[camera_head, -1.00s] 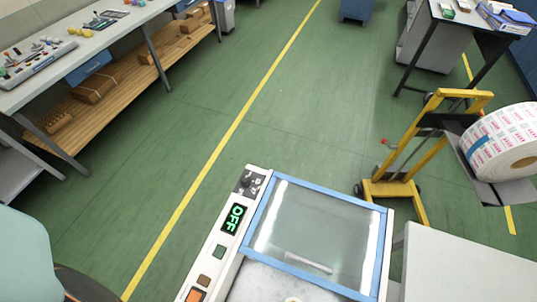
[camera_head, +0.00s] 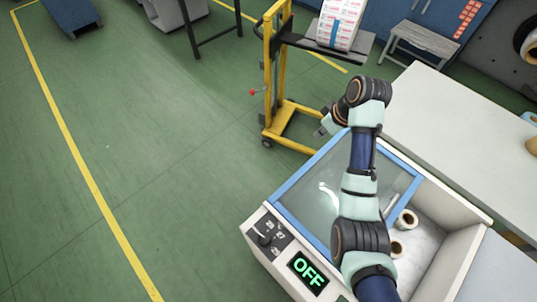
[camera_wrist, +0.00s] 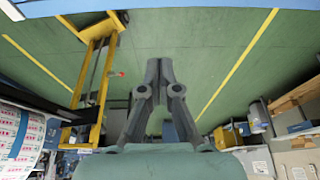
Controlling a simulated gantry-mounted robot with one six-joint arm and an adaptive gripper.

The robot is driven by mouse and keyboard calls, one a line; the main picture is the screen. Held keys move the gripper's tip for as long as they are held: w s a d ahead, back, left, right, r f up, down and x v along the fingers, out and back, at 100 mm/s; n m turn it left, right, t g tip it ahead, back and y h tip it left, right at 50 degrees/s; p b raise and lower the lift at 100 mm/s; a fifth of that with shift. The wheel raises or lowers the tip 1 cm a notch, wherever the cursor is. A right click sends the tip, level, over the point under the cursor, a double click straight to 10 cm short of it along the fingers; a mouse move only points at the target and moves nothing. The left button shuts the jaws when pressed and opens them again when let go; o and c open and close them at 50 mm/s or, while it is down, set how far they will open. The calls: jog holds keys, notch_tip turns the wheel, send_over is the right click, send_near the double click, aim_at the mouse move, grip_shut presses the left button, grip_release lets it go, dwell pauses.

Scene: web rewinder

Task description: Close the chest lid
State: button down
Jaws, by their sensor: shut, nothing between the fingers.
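The chest is a white box (camera_head: 452,201) with a clear lid in a blue frame (camera_head: 296,177). The lid stands raised at the far left side of the chest, and the inside is uncovered at the right. My arm crosses in front of the lid and hides part of it. My gripper (camera_head: 326,126) is beyond the lid's upper edge, on its outer side; whether it touches the lid cannot be told. In the wrist view my gripper (camera_wrist: 158,64) has its fingers together, empty, with green floor behind.
Rolls (camera_head: 406,220) lie inside the chest. A control panel with an OFF display (camera_head: 307,272) is on its front. A yellow lifter (camera_head: 270,80) carrying a printed roll (camera_head: 340,22) stands beyond. A pale table (camera_head: 455,115) is at the right. Floor at the left is clear.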

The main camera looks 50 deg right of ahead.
aim_at(318, 155)
jog(key=f+b, duration=0.1)
jog(key=f, duration=0.2)
jog(key=s+f+b, duration=0.1)
jog(key=f+b, duration=0.1)
jog(key=f, duration=0.1)
jog(key=f+b, duration=0.1)
jog(key=f, duration=0.2)
jog(key=shift+s+d+f+b, duration=0.15)
jog(key=shift+d+f+b, duration=0.15)
jog(key=shift+b, duration=0.1)
jog(key=shift+a+r, duration=0.1)
